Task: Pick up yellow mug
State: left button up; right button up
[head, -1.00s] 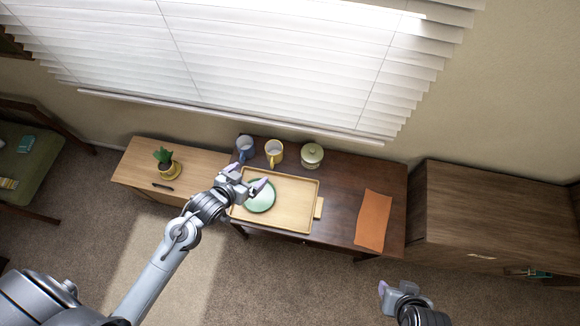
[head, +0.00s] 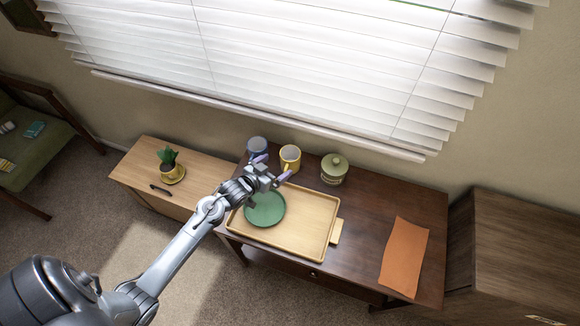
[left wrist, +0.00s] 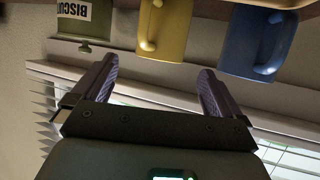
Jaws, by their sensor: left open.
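The yellow mug (head: 290,156) stands upright at the back of the dark desk, between a blue mug (head: 257,147) and a green lidded jar (head: 334,168). My left gripper (head: 272,172) is open and empty, in front of the yellow and blue mugs, over the tray's back edge. In the left wrist view the picture is upside down. There the yellow mug (left wrist: 165,33) with its handle appears beyond the gap between the fingers (left wrist: 153,85), apart from them. The blue mug (left wrist: 257,42) is beyond the right finger. My right gripper is out of view.
A wooden tray (head: 305,220) holds a green plate (head: 264,209) below my left gripper. An orange mat (head: 404,257) lies on the desk's right side. A potted plant (head: 170,165) stands on the light cabinet at left. The desk between tray and mat is clear.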

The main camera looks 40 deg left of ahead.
aim_at(284, 160)
pick_arm(q)
jog(key=x, duration=0.3)
jog(key=shift+w, duration=0.35)
jog(key=shift+w+f+b, duration=0.25)
jog(key=shift+w+b, duration=0.1)
jog(key=shift+w, duration=0.1)
jog(key=shift+b+x, duration=0.35)
jog(key=shift+x, duration=1.75)
jog(key=shift+a+r, duration=0.1)
jog(key=shift+c, duration=0.3)
jog(key=c, duration=1)
jog(key=shift+c, duration=0.3)
jog(key=shift+r, duration=0.1)
